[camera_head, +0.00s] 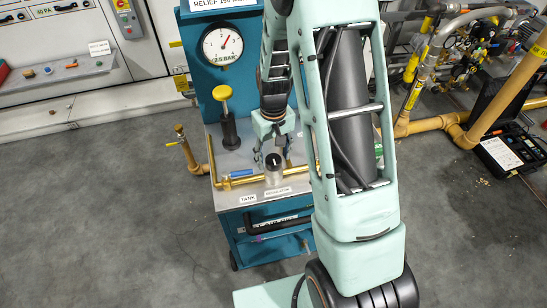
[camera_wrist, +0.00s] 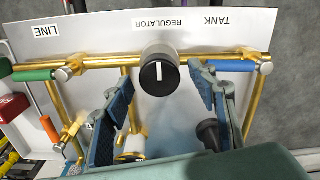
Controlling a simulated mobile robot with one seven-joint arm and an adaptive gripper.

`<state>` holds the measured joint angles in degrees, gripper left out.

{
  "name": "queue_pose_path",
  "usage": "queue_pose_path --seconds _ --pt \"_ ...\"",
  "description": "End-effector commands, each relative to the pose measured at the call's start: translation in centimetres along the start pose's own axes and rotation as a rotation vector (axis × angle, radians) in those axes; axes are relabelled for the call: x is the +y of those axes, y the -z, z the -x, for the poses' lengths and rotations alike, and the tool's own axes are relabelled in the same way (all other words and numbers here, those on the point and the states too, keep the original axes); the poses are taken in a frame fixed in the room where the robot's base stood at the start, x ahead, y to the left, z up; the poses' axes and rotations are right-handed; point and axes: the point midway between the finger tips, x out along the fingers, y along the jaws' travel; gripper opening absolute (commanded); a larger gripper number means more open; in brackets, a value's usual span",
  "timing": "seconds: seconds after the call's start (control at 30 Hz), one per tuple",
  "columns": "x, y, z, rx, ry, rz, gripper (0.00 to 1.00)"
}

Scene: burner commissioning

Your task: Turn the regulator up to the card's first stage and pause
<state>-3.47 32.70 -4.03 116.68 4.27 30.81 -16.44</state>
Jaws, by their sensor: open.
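The regulator knob (camera_head: 273,161) is a black-topped cylinder on a brass pipe on the test bench's grey top. In the head view my gripper (camera_head: 271,139) is just behind the knob. The round gauge (camera_head: 222,45) marked 2.5 BAR has a needle pointing up and slightly right. I cannot make out a stage card.
A blue-handled valve (camera_wrist: 237,66) stands at TANK and a green-handled valve (camera_wrist: 32,75) at LINE. A yellow-topped hand pump (camera_head: 224,108) rises left of my gripper. Brass pipes run close around the knob. Grey floor (camera_head: 100,220) is free at left.

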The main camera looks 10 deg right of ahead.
Motion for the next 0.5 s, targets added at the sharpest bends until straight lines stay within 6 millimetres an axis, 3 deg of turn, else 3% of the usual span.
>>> queue_pose_path --seconds 0.2,0.5 --pt "0.0 0.0 -1.4 0.001 0.0 0.0 0.53" --pt "0.0 0.0 -1.5 0.002 -0.001 0.0 0.52"
